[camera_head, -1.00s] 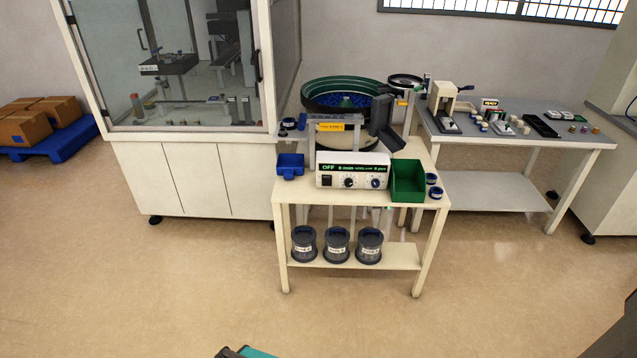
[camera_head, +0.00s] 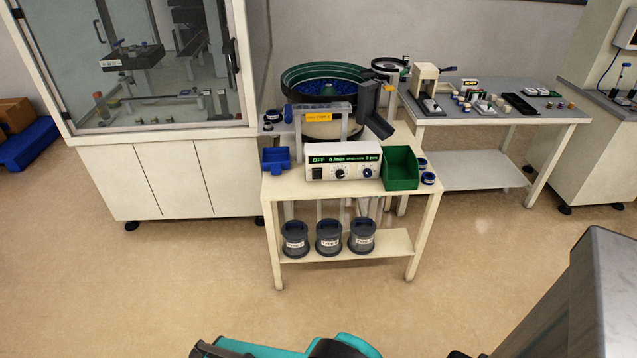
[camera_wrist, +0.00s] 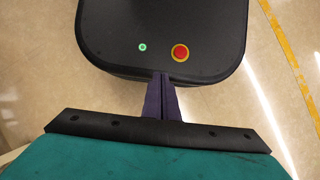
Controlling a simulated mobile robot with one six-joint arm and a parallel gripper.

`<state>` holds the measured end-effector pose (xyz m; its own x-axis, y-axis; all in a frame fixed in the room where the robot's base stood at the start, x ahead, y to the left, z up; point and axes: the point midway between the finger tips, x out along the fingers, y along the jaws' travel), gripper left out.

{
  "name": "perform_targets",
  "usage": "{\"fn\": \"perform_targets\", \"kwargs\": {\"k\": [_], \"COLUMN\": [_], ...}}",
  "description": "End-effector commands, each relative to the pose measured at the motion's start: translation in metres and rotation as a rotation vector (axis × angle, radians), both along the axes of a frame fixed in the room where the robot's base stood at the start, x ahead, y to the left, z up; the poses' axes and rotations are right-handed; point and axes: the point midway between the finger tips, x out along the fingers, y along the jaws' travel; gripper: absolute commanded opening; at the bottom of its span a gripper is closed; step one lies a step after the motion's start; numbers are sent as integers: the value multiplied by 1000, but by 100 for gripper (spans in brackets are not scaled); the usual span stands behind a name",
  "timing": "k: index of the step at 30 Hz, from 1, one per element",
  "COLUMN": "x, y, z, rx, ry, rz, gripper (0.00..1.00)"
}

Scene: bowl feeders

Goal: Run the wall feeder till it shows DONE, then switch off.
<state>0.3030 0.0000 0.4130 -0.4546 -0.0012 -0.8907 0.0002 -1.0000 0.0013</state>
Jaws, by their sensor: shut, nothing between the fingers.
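I cannot tell from the labels which one is the wall feeder. My gripper (camera_wrist: 162,80) is shut and empty in the wrist view, pointing over my own dark base. It is far from both feeders.
A green bin (camera_head: 401,168) and a blue bin (camera_head: 276,159) flank the controller. Several lidded tubs (camera_head: 329,236) stand on the shelf below. A grey bench (camera_head: 540,120) with small items and a READY sign is at right. A glazed cabinet (camera_head: 180,180) is at left. The floor in front is clear.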

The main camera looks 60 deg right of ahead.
Motion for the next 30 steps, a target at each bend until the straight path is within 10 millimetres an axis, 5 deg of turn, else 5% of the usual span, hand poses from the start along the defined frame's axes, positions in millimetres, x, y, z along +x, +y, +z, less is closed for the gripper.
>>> {"fn": "perform_targets", "kwargs": {"k": [8,14,22,30], "x": [13,57,146,218], "y": [-6,-38,-110,-209], "z": [-8,-30,-50,-38], "rx": [10,30,-12,-175], "ry": [-47,-208,-544,-848], "rz": [5,37,122,242], "gripper": [0,0,0,0]}}
